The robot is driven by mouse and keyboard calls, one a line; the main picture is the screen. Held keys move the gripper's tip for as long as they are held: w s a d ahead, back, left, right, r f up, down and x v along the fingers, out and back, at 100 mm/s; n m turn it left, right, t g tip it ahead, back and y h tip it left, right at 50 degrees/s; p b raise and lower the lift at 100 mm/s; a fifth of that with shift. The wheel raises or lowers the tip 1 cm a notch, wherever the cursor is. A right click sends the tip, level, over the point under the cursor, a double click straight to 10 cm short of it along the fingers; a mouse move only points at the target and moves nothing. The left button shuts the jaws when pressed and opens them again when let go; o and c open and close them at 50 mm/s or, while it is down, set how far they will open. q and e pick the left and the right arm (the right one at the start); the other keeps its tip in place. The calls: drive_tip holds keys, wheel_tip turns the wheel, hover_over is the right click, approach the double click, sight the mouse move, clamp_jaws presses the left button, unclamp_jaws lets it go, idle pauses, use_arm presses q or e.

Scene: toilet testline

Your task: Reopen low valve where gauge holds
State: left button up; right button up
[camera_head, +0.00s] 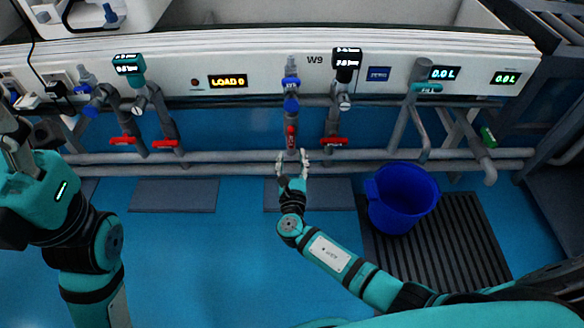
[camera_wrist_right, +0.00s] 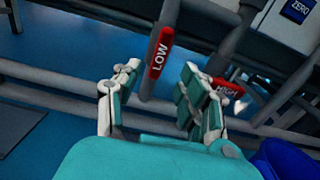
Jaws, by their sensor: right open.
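The red LOW valve handle (camera_head: 291,137) is on the vertical pipe under the W9 label, lying along the pipe. In the right wrist view, the LOW handle (camera_wrist_right: 160,54) shows just beyond my fingertips. The red HIGH handle (camera_head: 333,141) on the pipe to its right lies crosswise; it also shows in the wrist view (camera_wrist_right: 228,87). A dark gauge (camera_head: 347,59) tops the HIGH pipe; its digits are too small to read. My right gripper (camera_head: 293,160) is open and empty just below the LOW handle. My left gripper (camera_head: 18,140) is at the left edge, its fingers unclear.
Another teal gauge (camera_head: 128,66) and two crosswise red handles, left (camera_head: 123,141) and right (camera_head: 167,144), are at the left station. Horizontal pipes (camera_head: 230,157) run behind my right gripper. A blue bucket (camera_head: 400,198) stands on a slatted mat (camera_head: 440,250) at right.

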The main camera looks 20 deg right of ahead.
drive_tip(key=shift+v, duration=1.75)
